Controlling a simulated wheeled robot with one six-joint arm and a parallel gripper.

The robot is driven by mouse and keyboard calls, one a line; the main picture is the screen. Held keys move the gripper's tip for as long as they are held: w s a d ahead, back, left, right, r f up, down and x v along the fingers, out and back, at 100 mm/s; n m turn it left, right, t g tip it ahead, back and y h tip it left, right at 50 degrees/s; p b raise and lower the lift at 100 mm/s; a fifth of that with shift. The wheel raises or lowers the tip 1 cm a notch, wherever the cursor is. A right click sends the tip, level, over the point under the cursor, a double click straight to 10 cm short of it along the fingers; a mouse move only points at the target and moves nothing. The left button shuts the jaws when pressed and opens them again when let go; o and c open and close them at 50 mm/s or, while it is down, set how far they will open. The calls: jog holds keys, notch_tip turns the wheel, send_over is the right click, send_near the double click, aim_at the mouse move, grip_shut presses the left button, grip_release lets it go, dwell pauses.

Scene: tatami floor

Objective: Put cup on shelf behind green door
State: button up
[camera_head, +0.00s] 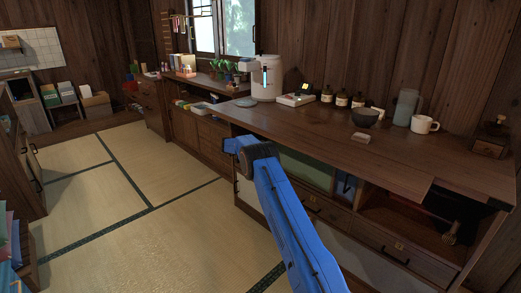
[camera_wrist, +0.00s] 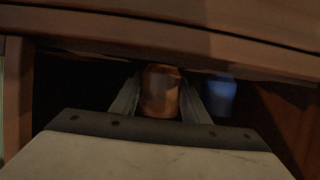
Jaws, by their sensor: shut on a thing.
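In the wrist view my gripper (camera_wrist: 160,95) is shut on an orange-brown cup (camera_wrist: 160,88), with a finger on each side of it. The cup is upright at a dark cabinet opening, just below a wooden edge. A blue cup-like thing (camera_wrist: 222,96) is right of it, apart from the held cup. The green door (camera_head: 305,172) is a panel in the cabinet front under the counter. A greenish strip shows at the left edge of the wrist view. In the head view my gripper and the held cup cannot be made out. The shelf surface is hidden.
The wooden counter (camera_head: 350,150) overhangs the cabinet. On it are a white mug (camera_head: 424,125), a dark bowl (camera_head: 364,118), several bottles and a white dispenser (camera_head: 265,80). An open compartment (camera_head: 400,215) lies at the right. The tatami floor (camera_head: 150,235) is clear at the left.

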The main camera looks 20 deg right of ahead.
jog(key=shift+f, duration=0.15)
jog(key=o, duration=1.2)
jog(key=v, duration=1.2)
